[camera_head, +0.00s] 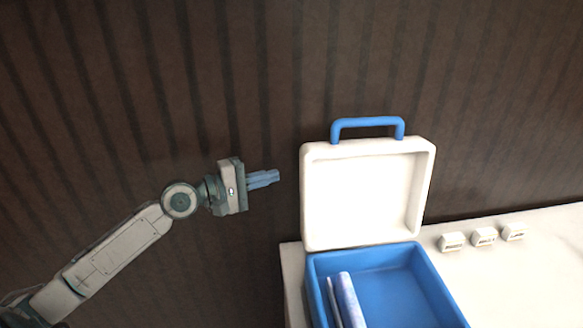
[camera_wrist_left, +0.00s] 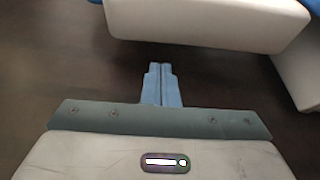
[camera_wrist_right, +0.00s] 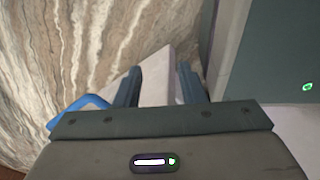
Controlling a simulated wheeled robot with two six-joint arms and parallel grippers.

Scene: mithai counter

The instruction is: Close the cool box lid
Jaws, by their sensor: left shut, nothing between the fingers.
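The cool box stands open on the counter in the head view. Its white lid (camera_head: 365,195) is raised upright at the back of the blue body (camera_head: 400,285), with a blue handle (camera_head: 367,123) on its top edge. My left gripper (camera_head: 277,175) is shut and empty, to the left of the lid and apart from it, pointing right. In the left wrist view its closed fingers (camera_wrist_left: 160,68) are over the dark background, with the pale lid (camera_wrist_left: 210,20) beyond. My right gripper (camera_wrist_right: 158,75) shows only in its wrist view, with its fingers apart.
Two long, pale blue rolls (camera_head: 348,300) lie inside the box at its left. Three small white holders (camera_head: 484,237) stand on the white counter (camera_head: 540,260), right of the box. A dark striped wall (camera_head: 250,80) is behind. A pale corner and a streaked surface (camera_wrist_right: 70,50) lie past my right fingers.

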